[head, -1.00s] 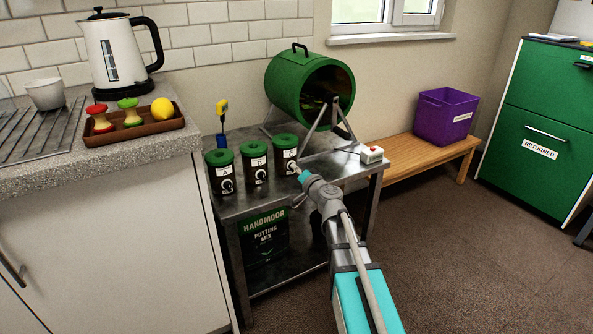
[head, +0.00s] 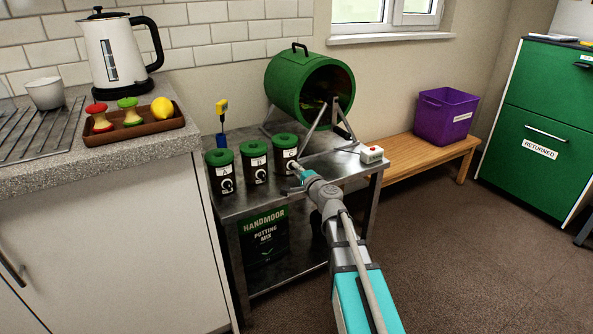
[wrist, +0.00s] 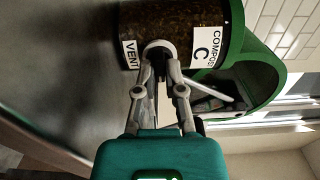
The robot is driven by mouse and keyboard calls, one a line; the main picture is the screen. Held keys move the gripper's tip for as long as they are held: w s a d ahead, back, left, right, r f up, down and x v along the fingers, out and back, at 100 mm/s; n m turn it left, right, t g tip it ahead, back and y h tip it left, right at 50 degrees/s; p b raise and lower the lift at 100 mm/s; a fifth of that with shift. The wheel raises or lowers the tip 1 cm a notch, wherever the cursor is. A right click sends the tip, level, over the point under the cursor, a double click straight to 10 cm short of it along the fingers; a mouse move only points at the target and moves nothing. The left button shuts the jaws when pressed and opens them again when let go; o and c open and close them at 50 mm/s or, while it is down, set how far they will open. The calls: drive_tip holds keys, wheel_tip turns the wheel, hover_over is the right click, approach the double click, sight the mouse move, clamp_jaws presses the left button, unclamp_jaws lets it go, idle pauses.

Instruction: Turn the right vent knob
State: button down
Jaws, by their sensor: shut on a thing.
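Three dark canisters with green lids stand in a row on the metal trolley, each with a vent knob on its front. The right canister (head: 284,146) bears the letter C, seen with "COMPOST" and "VENT" labels in the wrist view (wrist: 178,20). My gripper (head: 296,168) reaches the front of this canister. In the wrist view, my gripper (wrist: 158,62) is shut on the right vent knob (wrist: 157,45), one finger on each side. The fingers hide part of the knob, so its pointer direction cannot be told.
The left canister (head: 220,158) and middle canister (head: 253,152) stand close beside it. A green drum (head: 290,90) stands behind on the trolley (head: 232,207).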

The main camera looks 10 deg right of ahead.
idle(0.3)
drive_tip(key=c, duration=0.7)
unclamp_jaws()
drive_tip(key=shift+c, duration=0.2)
drive_tip(key=shift+s, duration=0.1)
drive_tip(key=v, duration=1.2)
